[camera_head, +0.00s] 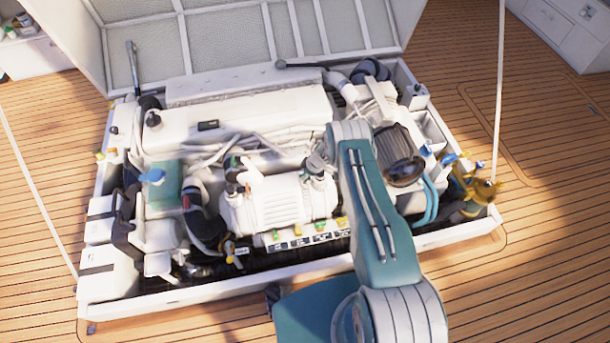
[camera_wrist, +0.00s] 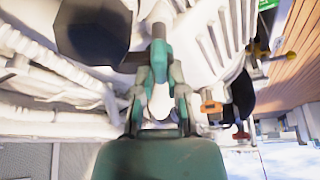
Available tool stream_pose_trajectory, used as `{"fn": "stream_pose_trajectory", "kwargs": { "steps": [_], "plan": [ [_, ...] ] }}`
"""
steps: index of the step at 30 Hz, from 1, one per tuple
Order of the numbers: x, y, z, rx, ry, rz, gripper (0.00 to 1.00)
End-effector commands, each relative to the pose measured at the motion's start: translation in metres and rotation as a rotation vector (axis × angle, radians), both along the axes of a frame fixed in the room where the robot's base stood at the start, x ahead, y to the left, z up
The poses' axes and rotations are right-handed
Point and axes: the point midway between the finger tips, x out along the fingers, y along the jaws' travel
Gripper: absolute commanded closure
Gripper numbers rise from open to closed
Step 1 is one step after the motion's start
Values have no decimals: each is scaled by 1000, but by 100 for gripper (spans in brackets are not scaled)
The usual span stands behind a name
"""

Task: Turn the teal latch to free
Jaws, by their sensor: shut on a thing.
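My gripper (camera_wrist: 159,76) shows in the wrist view with its two fingers closed in on a narrow upright teal piece, which I take for the teal latch (camera_wrist: 158,52). The latch stands between the fingertips, with a grey end beyond them. A white rounded part shows between the fingers lower down. In the head view my gripper (camera_head: 318,166) is small, beside my teal arm and above the right end of the white ribbed engine part (camera_head: 278,203). The latch cannot be told apart there, and its exact angle is unclear.
The white hatch frame (camera_head: 290,277) surrounds the engine bay. The raised lid (camera_head: 240,40) stands behind it. Hoses and pipes crowd the bay. A dark round part (camera_wrist: 92,30) is close to my gripper at upper left. An orange knob (camera_wrist: 211,107) is to its right.

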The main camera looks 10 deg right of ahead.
Motion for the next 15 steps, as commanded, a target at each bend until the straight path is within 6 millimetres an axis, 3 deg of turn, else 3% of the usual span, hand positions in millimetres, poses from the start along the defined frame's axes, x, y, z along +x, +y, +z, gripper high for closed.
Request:
{"fn": "stream_pose_trajectory", "kwargs": {
  "steps": [15],
  "plan": [
    [1,-4,-2,-4,-1,312,100]
  ]
}}
